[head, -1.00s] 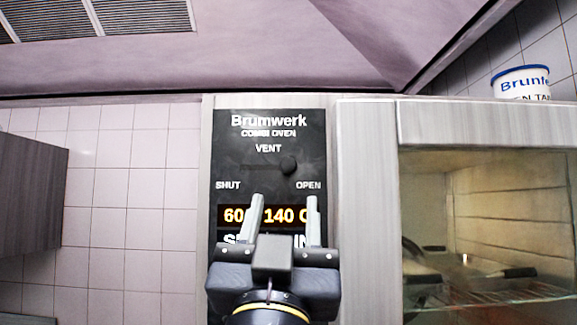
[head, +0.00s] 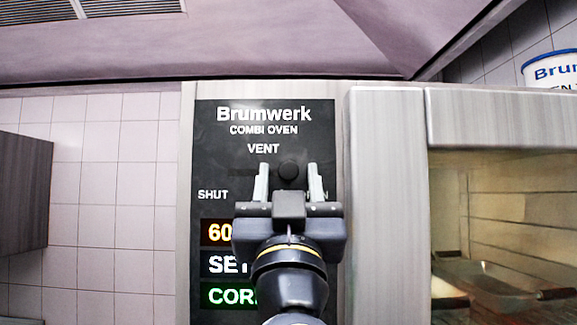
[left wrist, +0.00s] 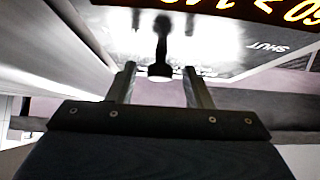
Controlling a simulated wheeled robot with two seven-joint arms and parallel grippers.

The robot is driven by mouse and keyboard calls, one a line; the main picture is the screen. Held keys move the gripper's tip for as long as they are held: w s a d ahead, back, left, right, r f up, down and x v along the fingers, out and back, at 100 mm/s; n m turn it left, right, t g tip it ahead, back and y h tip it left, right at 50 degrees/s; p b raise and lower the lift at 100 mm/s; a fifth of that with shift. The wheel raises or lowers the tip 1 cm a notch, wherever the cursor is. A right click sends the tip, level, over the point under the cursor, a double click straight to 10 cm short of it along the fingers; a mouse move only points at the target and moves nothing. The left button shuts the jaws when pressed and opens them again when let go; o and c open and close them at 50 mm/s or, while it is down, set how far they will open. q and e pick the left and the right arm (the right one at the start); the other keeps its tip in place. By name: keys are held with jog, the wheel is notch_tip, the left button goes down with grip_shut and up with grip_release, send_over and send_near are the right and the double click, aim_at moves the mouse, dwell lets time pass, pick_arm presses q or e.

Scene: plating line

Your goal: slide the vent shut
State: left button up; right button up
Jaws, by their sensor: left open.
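The vent knob (head: 288,171) is a round dark knob on the black oven panel (head: 265,140), under the word VENT and toward the OPEN side of its slot. My left gripper (head: 289,182) is open in front of the panel, with one finger on each side of the knob in the head view. In the left wrist view the knob (left wrist: 160,70) stands out on a stem between the two open fingers (left wrist: 160,82), near their tips. I cannot tell whether either finger touches it. The OPEN label is mostly hidden behind the gripper. My right gripper is not in view.
The oven's glass door (head: 500,220) is to the right, with a pan (head: 492,280) inside. A white tub (head: 553,72) stands on top of the oven at the right. A grey cabinet (head: 22,190) is at the far left. The tiled wall (head: 110,200) between is clear.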

pick_arm(q)
jog(key=shift+w+r, duration=0.1)
jog(key=shift+r, duration=0.1)
jog(key=shift+w, duration=0.1)
jog(key=shift+c, duration=0.3)
grip_shut()
jog(key=b, duration=0.2)
send_near(235, 152)
jog(key=x, duration=0.4)
jog(key=shift+w, duration=0.15)
jog(key=shift+d, duration=0.2)
jog(key=shift+r, duration=0.1)
jog(key=shift+c, duration=1.5)
grip_release()
jog(key=shift+a, duration=0.1)
jog(key=o, duration=0.4)
jog(key=shift+a, duration=0.15)
jog(key=shift+c, duration=0.2)
